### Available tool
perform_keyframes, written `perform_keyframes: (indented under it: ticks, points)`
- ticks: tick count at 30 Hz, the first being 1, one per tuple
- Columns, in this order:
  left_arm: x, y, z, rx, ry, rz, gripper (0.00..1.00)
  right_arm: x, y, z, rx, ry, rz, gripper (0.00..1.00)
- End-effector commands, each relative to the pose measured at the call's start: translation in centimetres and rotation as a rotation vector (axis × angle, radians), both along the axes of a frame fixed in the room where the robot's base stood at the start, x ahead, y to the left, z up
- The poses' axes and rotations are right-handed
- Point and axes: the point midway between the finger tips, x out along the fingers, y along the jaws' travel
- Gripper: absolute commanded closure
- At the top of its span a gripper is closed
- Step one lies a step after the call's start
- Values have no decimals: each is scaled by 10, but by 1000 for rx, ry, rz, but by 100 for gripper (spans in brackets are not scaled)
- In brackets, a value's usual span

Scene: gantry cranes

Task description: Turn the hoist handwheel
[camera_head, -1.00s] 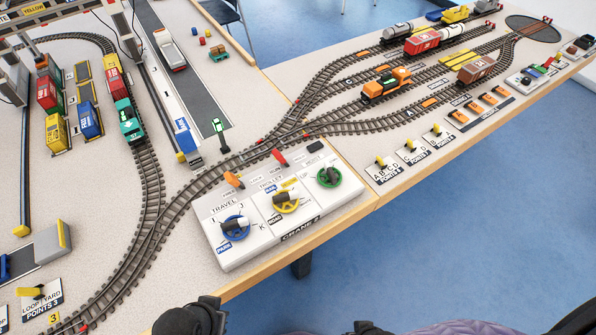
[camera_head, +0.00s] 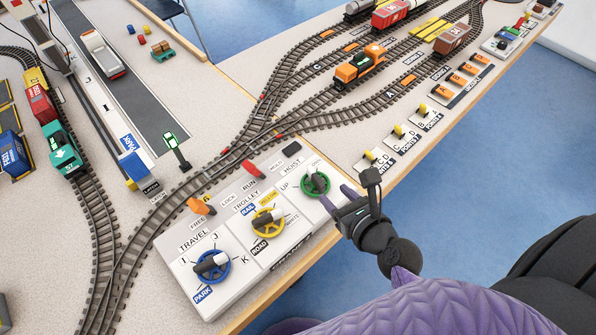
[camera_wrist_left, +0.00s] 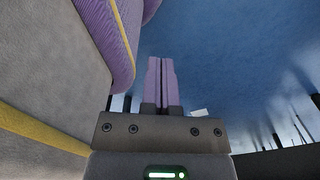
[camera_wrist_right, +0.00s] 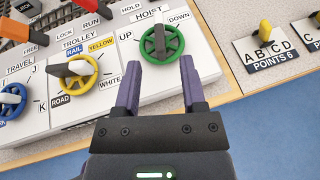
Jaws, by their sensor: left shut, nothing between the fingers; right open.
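The hoist handwheel (camera_head: 315,183) is a green wheel with a dark grip, at the right end of the white crane panel (camera_head: 218,297). Its label reads HOIST, with UP on its left; DOWN shows on its right in the right wrist view. My right gripper (camera_head: 338,199) is open just in front of the wheel. In the right wrist view the two purple fingers (camera_wrist_right: 159,82) are spread, with the green wheel (camera_wrist_right: 162,44) just beyond and roughly between their tips. No contact is clear. My left gripper (camera_wrist_left: 161,62) shows only in its wrist view, shut and empty, away from the panel.
The yellow trolley wheel (camera_head: 268,222) and blue travel wheel (camera_head: 212,265) sit left of the green one. Red and orange levers (camera_head: 252,169) stand behind them. Points switches (camera_head: 376,158) lie to the right. Tracks with wagons run behind the panel.

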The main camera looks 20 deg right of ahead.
Motion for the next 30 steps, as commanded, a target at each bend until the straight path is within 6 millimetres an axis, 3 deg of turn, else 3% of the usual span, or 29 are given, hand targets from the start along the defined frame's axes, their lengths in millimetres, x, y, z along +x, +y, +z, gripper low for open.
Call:
perform_keyframes:
  ticks: [3,9,14,22,30]
  points:
    - [-3,3,-11,5,9,-1,100,28,3,-14,-1,-2,2,47]
    - [-9,9,-23,15,24,-2,100,61,7,-29,-4,3,4,47]
    - [-10,11,-26,19,29,-3,100,73,8,-32,-6,2,4,47]
    - [-11,12,-26,21,30,-4,100,75,8,-32,-6,3,5,47]
    - [-10,12,-26,20,29,-4,100,74,8,-32,-7,3,5,100]
